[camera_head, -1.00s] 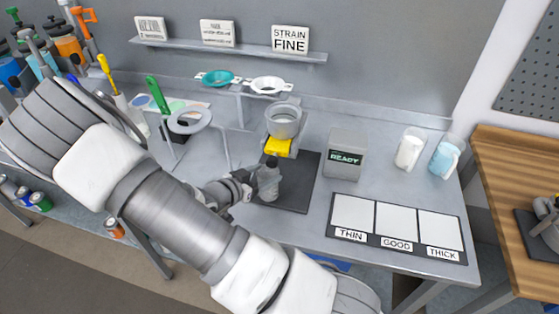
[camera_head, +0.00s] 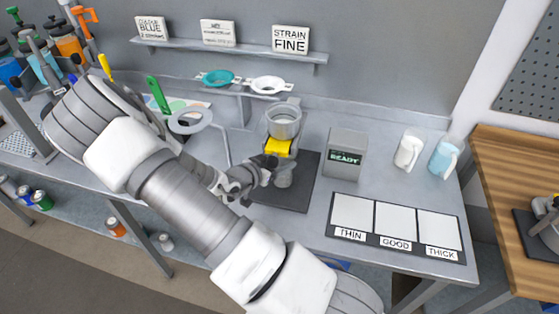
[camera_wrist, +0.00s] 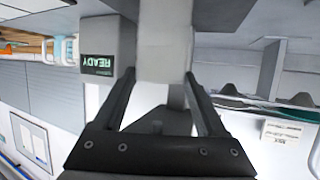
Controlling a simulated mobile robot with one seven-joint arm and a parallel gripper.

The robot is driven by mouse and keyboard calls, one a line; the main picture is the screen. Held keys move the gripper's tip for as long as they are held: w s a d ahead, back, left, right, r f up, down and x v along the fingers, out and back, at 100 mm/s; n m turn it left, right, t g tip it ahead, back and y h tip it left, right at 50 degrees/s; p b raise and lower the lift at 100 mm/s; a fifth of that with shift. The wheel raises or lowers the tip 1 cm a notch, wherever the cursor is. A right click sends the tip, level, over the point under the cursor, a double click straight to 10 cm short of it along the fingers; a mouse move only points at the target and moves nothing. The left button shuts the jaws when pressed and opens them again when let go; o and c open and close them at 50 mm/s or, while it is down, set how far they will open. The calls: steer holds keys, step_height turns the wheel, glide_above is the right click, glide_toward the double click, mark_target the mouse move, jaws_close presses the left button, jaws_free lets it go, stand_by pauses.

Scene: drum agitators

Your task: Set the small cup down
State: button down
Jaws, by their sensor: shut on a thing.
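The small cup (camera_head: 284,179) is a grey cylinder over the black mat (camera_head: 292,204), below and in front of a metal ring cup (camera_head: 284,121) with a yellow tab (camera_head: 277,147). My gripper (camera_head: 269,165) is at its left side, shut on it, and covers part of it. I cannot tell whether its base touches the mat. In the wrist view a pale grey surface fills the space between the fingertips (camera_wrist: 160,78); it seems to be the cup seen close up.
A grey READY box (camera_head: 344,155) stands right of the mat. A THIN, GOOD, THICK panel (camera_head: 397,228) lies at the front right. Two mugs, one white (camera_head: 408,149) and one blue (camera_head: 445,155), stand further right. A ring stand (camera_head: 192,121) is at left.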

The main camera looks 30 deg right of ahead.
jaws_free()
